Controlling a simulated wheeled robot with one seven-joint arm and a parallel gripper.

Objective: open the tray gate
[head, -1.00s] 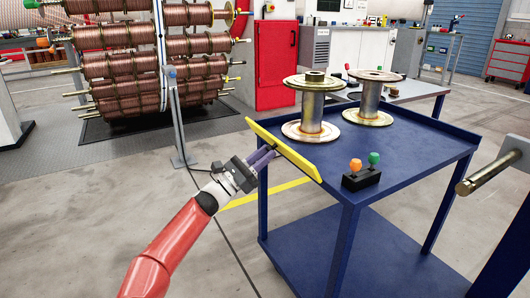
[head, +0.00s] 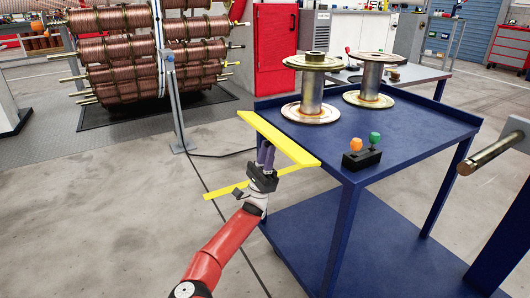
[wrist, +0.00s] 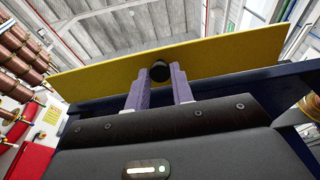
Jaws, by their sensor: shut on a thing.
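The tray gate is a long yellow panel (head: 276,138) along the left edge of the blue cart's top (head: 410,137). It is tipped outward, away from the cart, and looks close to level. It also spans the wrist view (wrist: 225,58). My gripper (head: 266,146) is below the gate's outer side. In the wrist view, its purple fingers (wrist: 160,76) are shut on a round dark knob (wrist: 160,70) on the gate.
Two metal spools (head: 311,92) (head: 370,82) stand on the cart top, near the gate's far end. A black box with orange and green knobs (head: 362,159) sits at its near edge. A metal bar (head: 490,155) juts in at right. Floor left of the cart is clear.

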